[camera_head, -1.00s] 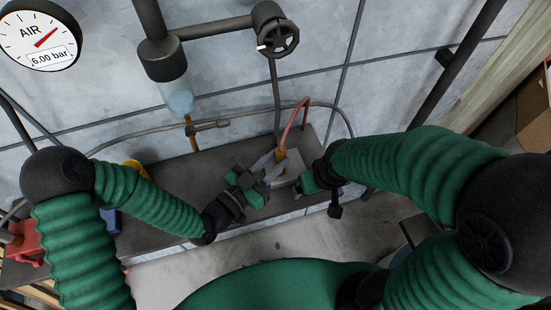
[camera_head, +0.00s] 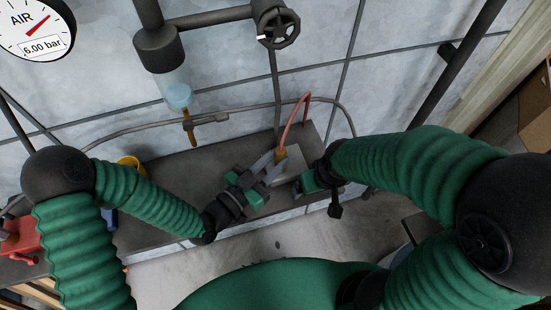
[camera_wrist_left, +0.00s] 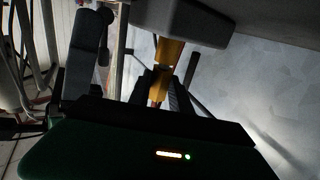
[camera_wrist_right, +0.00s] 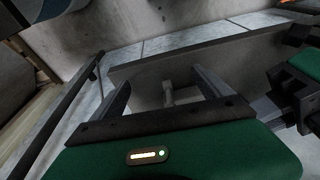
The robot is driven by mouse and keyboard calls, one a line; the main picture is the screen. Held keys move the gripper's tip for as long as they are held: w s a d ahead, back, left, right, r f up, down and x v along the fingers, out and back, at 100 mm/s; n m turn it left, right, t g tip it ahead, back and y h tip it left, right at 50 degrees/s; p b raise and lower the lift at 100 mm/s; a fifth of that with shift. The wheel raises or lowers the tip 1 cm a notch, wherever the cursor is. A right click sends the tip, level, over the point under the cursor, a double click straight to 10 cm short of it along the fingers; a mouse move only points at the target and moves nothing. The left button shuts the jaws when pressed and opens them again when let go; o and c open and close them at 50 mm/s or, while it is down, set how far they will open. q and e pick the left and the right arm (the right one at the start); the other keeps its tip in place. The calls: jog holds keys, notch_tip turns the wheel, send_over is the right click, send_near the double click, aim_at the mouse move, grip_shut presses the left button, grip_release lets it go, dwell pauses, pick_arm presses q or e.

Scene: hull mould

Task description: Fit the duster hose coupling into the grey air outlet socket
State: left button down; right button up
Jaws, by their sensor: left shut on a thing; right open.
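The grey air outlet socket block (camera_head: 294,164) sits on the bench below the wall. My left gripper (camera_head: 276,161) is shut on the brass-coloured hose coupling (camera_head: 281,154), whose red hose (camera_head: 291,122) arches up behind. In the left wrist view, the coupling (camera_wrist_left: 160,84) lies between the fingers, in line with a brass part (camera_wrist_left: 168,52) at the grey block (camera_wrist_left: 185,18). How far they are joined I cannot tell. My right gripper (camera_head: 300,184) is open just right of the block. In the right wrist view, a small grey peg (camera_wrist_right: 168,94) shows between its fingers.
A pipe with a black valve wheel (camera_head: 278,29) and a clear bowl (camera_head: 178,96) hang above the bench (camera_head: 165,186). A grey hose (camera_head: 130,133) runs along the wall. A yellow item (camera_head: 128,161) and a red item (camera_head: 20,238) stand at the left.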

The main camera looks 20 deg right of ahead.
pick_arm(q)
jog(key=shift+r+p, duration=0.95)
jog(key=shift+r, duration=0.4)
pick_arm(e)
jog(key=shift+w+v, duration=0.25)
jog(key=shift+v, duration=0.8)
pick_arm(q)
jog(key=shift+b, duration=0.3)
pick_arm(e)
jog(key=shift+f, duration=0.25)
pick_arm(q)
jog(key=shift+f+b, duration=1.35)
jog(key=shift+f, duration=0.05)
pick_arm(e)
jog(key=shift+s+x, duration=0.15)
jog(key=shift+x, duration=0.5)
jog(key=shift+s+x, duration=0.15)
jog(key=shift+x, duration=0.5)
pick_arm(q)
jog(key=c, duration=1.1)
grip_release()
